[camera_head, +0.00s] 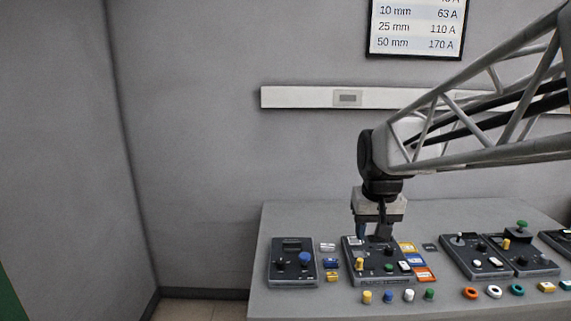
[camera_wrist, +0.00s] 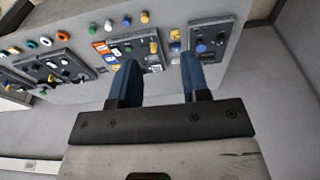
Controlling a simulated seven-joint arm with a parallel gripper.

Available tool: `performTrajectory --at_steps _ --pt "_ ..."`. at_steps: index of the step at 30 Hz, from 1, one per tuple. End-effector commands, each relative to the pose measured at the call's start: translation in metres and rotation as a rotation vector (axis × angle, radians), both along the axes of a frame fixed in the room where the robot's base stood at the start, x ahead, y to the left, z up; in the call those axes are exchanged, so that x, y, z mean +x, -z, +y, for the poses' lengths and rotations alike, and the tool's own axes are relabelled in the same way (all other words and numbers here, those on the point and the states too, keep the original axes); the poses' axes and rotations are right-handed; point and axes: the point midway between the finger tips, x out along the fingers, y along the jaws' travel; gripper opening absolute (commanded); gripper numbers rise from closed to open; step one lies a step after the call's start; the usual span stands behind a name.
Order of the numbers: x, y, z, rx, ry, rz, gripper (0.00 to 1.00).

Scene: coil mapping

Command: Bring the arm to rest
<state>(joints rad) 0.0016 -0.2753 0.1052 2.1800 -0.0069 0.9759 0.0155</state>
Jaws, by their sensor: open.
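My gripper (camera_head: 374,232) hangs from the lattice arm over the back of the middle control panel (camera_head: 376,278) in the head view. In the wrist view my gripper (camera_wrist: 158,82) shows two blue fingers spread apart with nothing between them. The middle panel (camera_wrist: 131,50) carries a yellow knob, a green knob and other small controls, and lies beyond the fingertips. I cannot tell the exact height of the fingers above it; in the head view they partly cover its back edge.
A left panel (camera_head: 292,263) with a blue knob and right panels (camera_head: 496,257) sit on the grey table (camera_head: 230,311). Coloured caps and rings line the front. Small coloured blocks (camera_head: 330,263) lie between panels. A wall rail (camera_head: 300,97) and a chart (camera_head: 415,28) are behind.

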Motion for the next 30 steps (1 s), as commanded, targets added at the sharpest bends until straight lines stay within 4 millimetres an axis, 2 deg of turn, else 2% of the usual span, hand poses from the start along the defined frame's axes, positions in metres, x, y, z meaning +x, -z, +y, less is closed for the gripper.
performTrajectory --at_steps 1,10,21,27,30 --pt "-0.014 0.000 0.000 0.000 0.000 -0.005 0.43" --pt "-0.087 0.010 -0.001 -0.001 0.003 -0.030 0.43" --pt "-0.172 0.035 -0.002 -0.002 0.005 -0.060 0.43" --pt "-0.204 0.049 -0.002 -0.003 0.006 -0.072 0.43" --pt "-0.212 0.052 -0.002 -0.003 0.006 -0.076 0.43"
